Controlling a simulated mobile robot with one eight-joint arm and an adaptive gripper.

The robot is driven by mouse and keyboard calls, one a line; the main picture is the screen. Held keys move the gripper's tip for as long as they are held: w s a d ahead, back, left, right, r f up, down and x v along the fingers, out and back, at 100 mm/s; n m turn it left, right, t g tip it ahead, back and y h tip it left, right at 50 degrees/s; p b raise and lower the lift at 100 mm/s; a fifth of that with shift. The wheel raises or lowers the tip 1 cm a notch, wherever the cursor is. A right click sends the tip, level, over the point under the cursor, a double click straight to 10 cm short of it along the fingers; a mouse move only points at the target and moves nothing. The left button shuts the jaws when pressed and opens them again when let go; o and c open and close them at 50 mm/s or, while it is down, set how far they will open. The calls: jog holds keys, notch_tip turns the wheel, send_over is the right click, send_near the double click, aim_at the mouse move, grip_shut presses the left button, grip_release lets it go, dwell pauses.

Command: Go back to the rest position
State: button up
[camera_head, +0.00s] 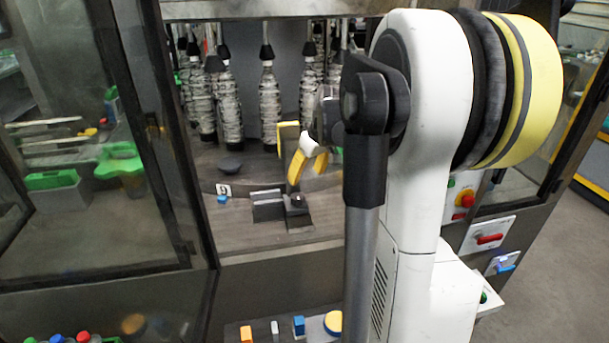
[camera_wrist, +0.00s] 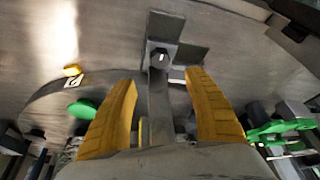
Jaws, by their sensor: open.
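My gripper (camera_head: 306,172) has yellow fingers and hangs inside the machine's opening, above the grey deck (camera_head: 240,237). In the wrist view my gripper (camera_wrist: 162,82) is open, with its two ribbed fingers well apart. A dark grey fixture (camera_wrist: 158,57) with a small light spot shows between and beyond the fingers; I cannot tell how far below them it is. In the head view this fixture (camera_head: 297,203) stands beside a grey angled bracket (camera_head: 268,206). My white arm covers the right part of the opening.
Several silver-wrapped spindles (camera_head: 269,105) hang behind my gripper. A frame post (camera_head: 165,120) bounds the opening at left. Red switches (camera_head: 489,239) are at right.

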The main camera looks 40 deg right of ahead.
jog(key=s+a+t+b, duration=0.1)
jog(key=s+a+b, duration=0.2)
jog(key=a, duration=0.7)
jog(key=s+a+b, duration=0.2)
jog(key=a, duration=0.9)
jog(key=s+a+f+t+b, duration=0.1)
jog(key=s+a+f+b, duration=0.1)
jog(key=s+a+f, duration=0.2)
jog(key=s+a+f+n+b, duration=0.1)
jog(key=s+a+f+b, duration=0.1)
jog(key=s+a+f, duration=0.2)
jog(key=s+a, duration=0.2)
jog(key=a, duration=0.2)
jog(key=shift+s+a+n+t+y, duration=0.3)
jog(key=shift+s+a+t, duration=0.05)
jog(key=shift+s+t, duration=0.05)
